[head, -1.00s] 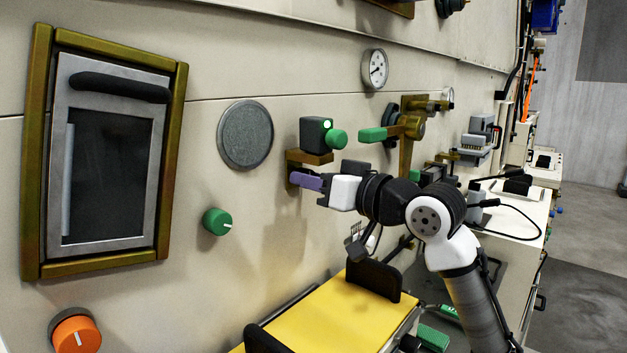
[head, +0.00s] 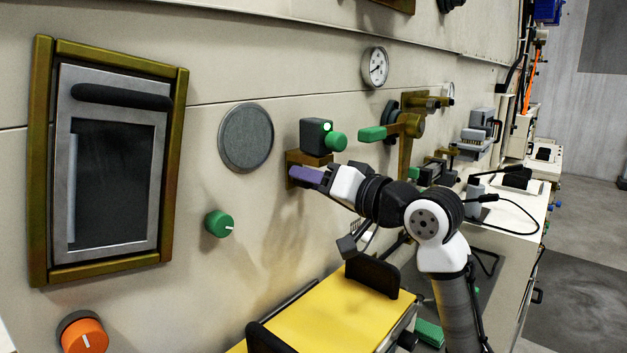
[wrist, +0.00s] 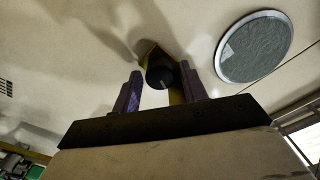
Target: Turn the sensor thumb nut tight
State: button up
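The sensor (head: 317,136) is a dark grey box with a lit green lamp and a green knob (head: 336,141) on its side. It sits on a brass bracket (head: 294,157) on the wall panel. My gripper (head: 296,174), with purple fingers, is just below the sensor in front of the bracket. In the wrist view my gripper (wrist: 160,82) has its fingers apart. A dark round knob (wrist: 160,76) shows between and beyond the fingertips, in front of brass; it looks like the thumb nut, but I cannot be sure. Contact with it cannot be told.
A green-handled brass lever (head: 373,133) is right of the sensor. A round grey disc (head: 246,138) and a green dial (head: 219,224) are on the panel to the left. A yellow-topped cart (head: 325,322) stands below my arm.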

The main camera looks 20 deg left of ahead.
jog(key=shift+o, duration=0.6)
jog(key=b+v, duration=0.4)
jog(key=v, duration=1)
jog(key=shift+a+r, duration=0.1)
jog(key=shift+a, duration=0.05)
